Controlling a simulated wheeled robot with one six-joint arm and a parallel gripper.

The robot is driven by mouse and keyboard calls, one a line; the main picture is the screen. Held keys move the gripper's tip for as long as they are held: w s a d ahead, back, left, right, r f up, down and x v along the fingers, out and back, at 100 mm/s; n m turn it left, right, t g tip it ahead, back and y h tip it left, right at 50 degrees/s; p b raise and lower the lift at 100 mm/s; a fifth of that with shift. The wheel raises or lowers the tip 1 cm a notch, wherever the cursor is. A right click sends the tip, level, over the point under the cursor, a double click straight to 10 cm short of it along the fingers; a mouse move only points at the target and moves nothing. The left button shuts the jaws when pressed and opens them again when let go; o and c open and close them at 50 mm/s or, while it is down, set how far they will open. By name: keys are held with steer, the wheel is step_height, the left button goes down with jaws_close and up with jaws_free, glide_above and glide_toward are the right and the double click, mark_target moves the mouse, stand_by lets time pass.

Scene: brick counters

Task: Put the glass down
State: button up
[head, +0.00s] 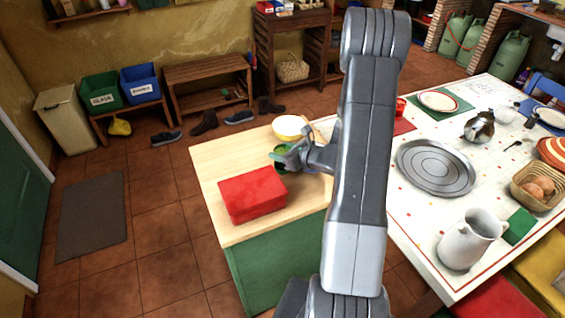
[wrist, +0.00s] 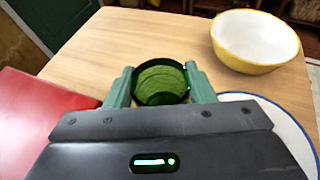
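The glass (wrist: 160,84) is green and round, and in the wrist view I look down into its open top. My gripper (wrist: 160,88) has one green finger on each side of it, both against its wall, so it is shut on the glass. In the head view my gripper (head: 284,158) is over the light wooden counter top (head: 225,160), and the glass is partly hidden by the fingers. I cannot tell whether the glass's base touches the wood.
A red box (head: 252,193) lies to the left of my gripper. A yellow-sided white bowl (head: 289,127) stands behind it. A blue-rimmed plate (wrist: 270,112) is close on the right. Bare wood shows at the counter's far left.

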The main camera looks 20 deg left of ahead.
steer(key=c, duration=0.8)
steer(key=shift+r, duration=0.1)
